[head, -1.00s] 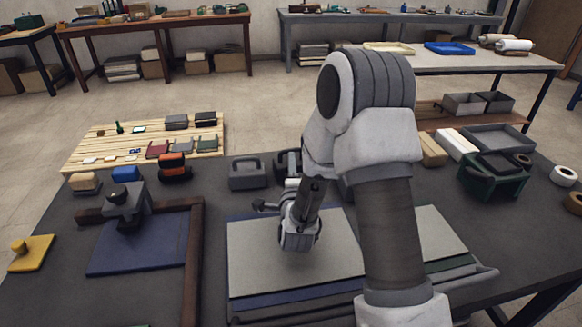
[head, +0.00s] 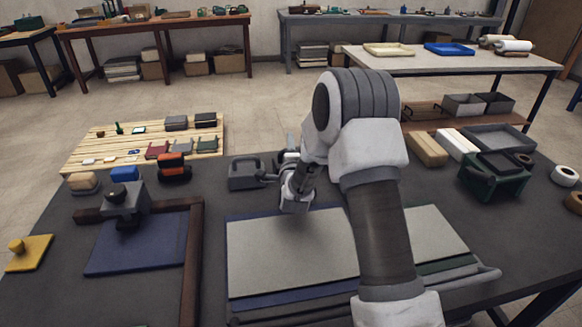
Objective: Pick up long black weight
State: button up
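My gripper (head: 290,168) is at the back edge of the grey sheets, just right of the handled weight. Its fingers are small and partly covered by my wrist, so I cannot see whether they are open or shut, or whether they touch anything.
Stacked grey and blue sheets (head: 285,255) lie in front. A dark wooden frame (head: 193,265) and blue board (head: 140,245) are at left. A green press-like box (head: 495,175) stands at right. A slatted pallet (head: 95,140) with small blocks lies back left.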

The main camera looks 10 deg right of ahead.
jog(key=shift+c, duration=0.3)
grip_shut()
dwell(1.0)
jog(key=shift+r, duration=0.25)
